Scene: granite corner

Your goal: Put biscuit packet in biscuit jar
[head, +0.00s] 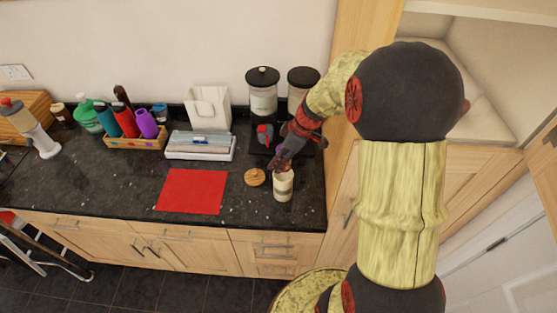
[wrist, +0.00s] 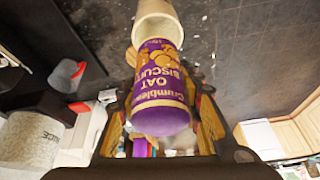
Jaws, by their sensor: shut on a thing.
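The biscuit packet (wrist: 158,88) is a purple and yellow-orange cylinder labelled as oat biscuits. My gripper (wrist: 160,118) is shut on it, a finger on each side. In the head view my gripper (head: 280,161) is just above and behind the jar, and the packet is mostly hidden there. The biscuit jar (head: 283,187) is a cream cylinder standing open on the dark counter. In the wrist view the jar (wrist: 157,20) lies beyond the packet's far end, which overlaps its rim. I cannot tell whether that end is inside the jar.
A round wooden lid (head: 255,177) lies left of the jar. A red mat (head: 192,192) is farther left. Black-lidded canisters (head: 263,92) and a dark tray with a red item stand behind. A crate of bottles (head: 135,141) is at the left. The counter's front edge is near the jar.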

